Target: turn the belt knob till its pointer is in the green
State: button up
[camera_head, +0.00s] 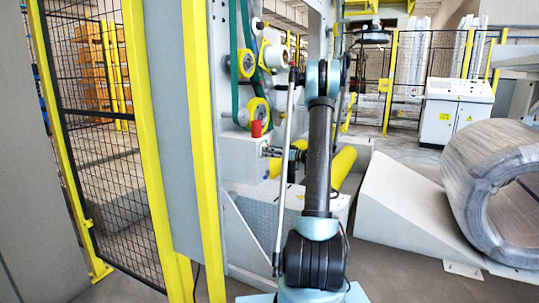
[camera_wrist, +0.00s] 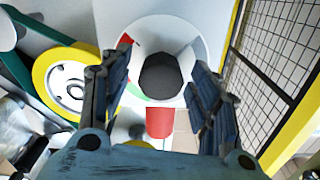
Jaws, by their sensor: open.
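The belt knob (camera_wrist: 160,76) is a dark, many-sided knob at the centre of a round white dial (camera_wrist: 187,52) in the wrist view. A red band (camera_wrist: 124,52) and a small green patch (camera_wrist: 134,91) show on the dial's left side. I cannot make out the pointer. My gripper (camera_wrist: 161,56) is open, with one finger on each side of the knob in the picture; no contact shows. In the head view my gripper (camera_head: 298,76) is small and partly hidden by my arm, near the machine's upper pulleys.
A yellow pulley (camera_wrist: 72,88) with a green belt (camera_wrist: 14,68) is left of the dial. A red cylinder (camera_wrist: 160,122) sits below it. Mesh fencing (camera_wrist: 277,45) stands to the right. In the head view, a large wrapped coil (camera_head: 470,165) lies at the right.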

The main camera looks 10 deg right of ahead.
jog(key=c, duration=1.1)
jog(key=shift+o, duration=0.2)
jog(key=shift+m, duration=0.5)
jog(key=m, duration=3.3)
jog(key=shift+f, duration=0.15)
jog(key=shift+m, duration=0.3)
